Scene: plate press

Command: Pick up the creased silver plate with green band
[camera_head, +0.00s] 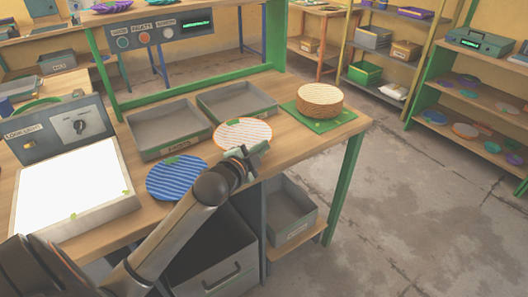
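I cannot make out a silver plate with a green band on the table. A pale striped plate with an orange rim (238,134) lies near the table's middle, with a small green mark at its far edge. A blue striped plate (176,180) lies to its left, also with a green mark at its far edge. My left gripper (253,151) is just in front of the orange-rimmed plate's near right edge; whether it touches the plate is unclear. Its fingers are too small to tell open from shut. My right gripper is not in view.
A lit white panel (72,188) stands at left. Two grey trays, left (168,130) and right (237,100), sit behind the plates. A tan round stack (320,100) stands on a green mat (318,123) at right. A grey bin (291,210) is below the tabletop.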

